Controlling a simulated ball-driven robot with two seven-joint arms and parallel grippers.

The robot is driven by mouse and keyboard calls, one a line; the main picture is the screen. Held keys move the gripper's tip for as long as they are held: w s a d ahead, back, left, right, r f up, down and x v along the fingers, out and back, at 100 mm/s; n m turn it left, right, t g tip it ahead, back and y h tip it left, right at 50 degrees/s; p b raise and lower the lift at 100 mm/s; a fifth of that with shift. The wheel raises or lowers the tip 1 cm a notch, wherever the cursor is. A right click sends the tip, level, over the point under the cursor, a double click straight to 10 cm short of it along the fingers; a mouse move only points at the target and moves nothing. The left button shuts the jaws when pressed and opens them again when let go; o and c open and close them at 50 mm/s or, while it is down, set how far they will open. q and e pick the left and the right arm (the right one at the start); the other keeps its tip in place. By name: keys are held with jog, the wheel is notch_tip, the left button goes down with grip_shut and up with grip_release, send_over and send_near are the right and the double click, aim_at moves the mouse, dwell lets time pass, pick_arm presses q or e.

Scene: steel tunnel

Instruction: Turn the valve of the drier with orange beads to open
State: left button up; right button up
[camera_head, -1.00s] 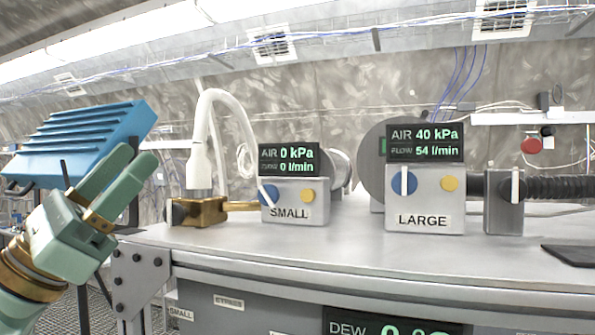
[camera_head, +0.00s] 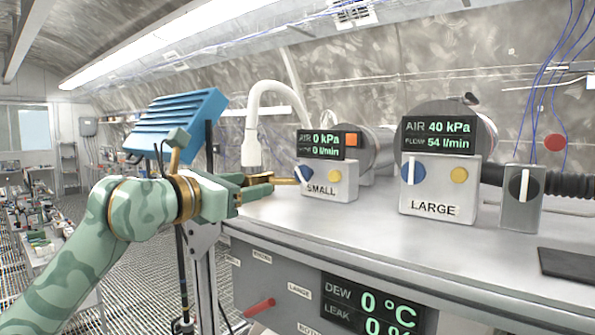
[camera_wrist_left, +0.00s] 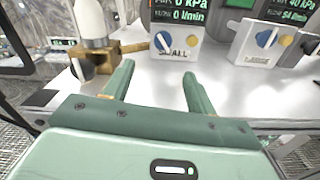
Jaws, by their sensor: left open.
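The SMALL drier's box (camera_head: 328,181) stands on the bench with a blue valve knob (camera_head: 304,174), its white bar tilted. Beads are too small to make out. My left gripper (camera_head: 270,185) is open and empty, left of the small box and apart from it. In the left wrist view its fingers (camera_wrist_left: 158,70) point toward the small box (camera_wrist_left: 177,45) and its blue knob (camera_wrist_left: 163,42). My right gripper is not in view.
The LARGE drier's box (camera_head: 438,190) reads 40 kPa and 54 l/min. Its blue knob (camera_head: 413,170) has an upright bar. A grey valve block (camera_head: 520,198) stands at right. A white curved hose (camera_head: 252,145) and brass fitting (camera_wrist_left: 112,58) are near the gripper. The bench front (camera_head: 400,245) is clear.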

aim_at(301, 174)
pick_arm(q)
jog(key=p+x, duration=0.3)
jog(key=x, duration=0.3)
jog(key=p+x, duration=0.3)
jog(key=x, duration=0.4)
jog(key=shift+d+r, duration=0.25)
jog(key=shift+w+d+f+p, duration=0.15)
jog(key=shift+w+d+p, duration=0.15)
jog(key=shift+d, duration=0.1)
jog(key=c, duration=1)
